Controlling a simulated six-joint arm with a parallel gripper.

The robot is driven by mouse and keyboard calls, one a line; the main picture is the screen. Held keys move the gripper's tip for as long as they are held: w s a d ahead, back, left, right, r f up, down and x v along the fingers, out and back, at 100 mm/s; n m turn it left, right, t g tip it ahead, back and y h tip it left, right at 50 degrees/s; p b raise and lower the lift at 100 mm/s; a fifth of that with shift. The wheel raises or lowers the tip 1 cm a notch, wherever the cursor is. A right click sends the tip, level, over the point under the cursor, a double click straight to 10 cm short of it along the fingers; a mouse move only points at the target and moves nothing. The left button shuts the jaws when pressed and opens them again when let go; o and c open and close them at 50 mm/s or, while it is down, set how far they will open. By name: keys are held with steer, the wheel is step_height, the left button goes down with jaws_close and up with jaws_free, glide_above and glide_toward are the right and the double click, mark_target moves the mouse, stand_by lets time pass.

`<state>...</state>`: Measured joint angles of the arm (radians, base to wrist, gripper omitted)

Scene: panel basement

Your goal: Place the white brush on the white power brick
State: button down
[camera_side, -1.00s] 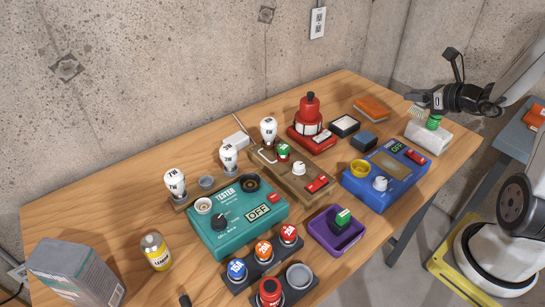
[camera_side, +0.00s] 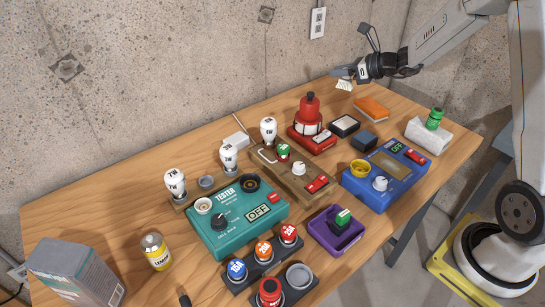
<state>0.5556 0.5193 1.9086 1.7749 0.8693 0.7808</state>
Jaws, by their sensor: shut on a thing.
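The white brush (camera_side: 344,85) is a small pale piece with bristle-like ends, held in the air above the back right of the table. My gripper (camera_side: 347,74) is shut on it; the fingers hide part of it. My gripper is well to the right of this box and higher. The top of the box looks bare.
A red lamp-like device (camera_side: 309,118), an orange block (camera_side: 371,108) and a black-framed tray (camera_side: 344,126) stand near the gripper. A white block (camera_side: 429,135) at right carries a green item (camera_side: 434,118). White bulbs (camera_side: 268,131) stand close to the white box. The table's back left is clear.

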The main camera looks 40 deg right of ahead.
steer(key=w+a+n+g+y, duration=0.1)
steer(key=w+a+n+y, duration=0.15)
steer(key=w+a, duration=0.8)
steer(key=n+g+y, duration=0.2)
glide_above(238, 133)
step_height(238, 133, down, 6)
steer(key=shift+s+f, duration=0.1)
steer(key=shift+f, duration=0.4)
steer(key=shift+f, duration=0.1)
steer(key=shift+f, duration=3.85)
steer(key=shift+f, duration=0.2)
steer(key=shift+c, duration=2.2)
jaws_free()
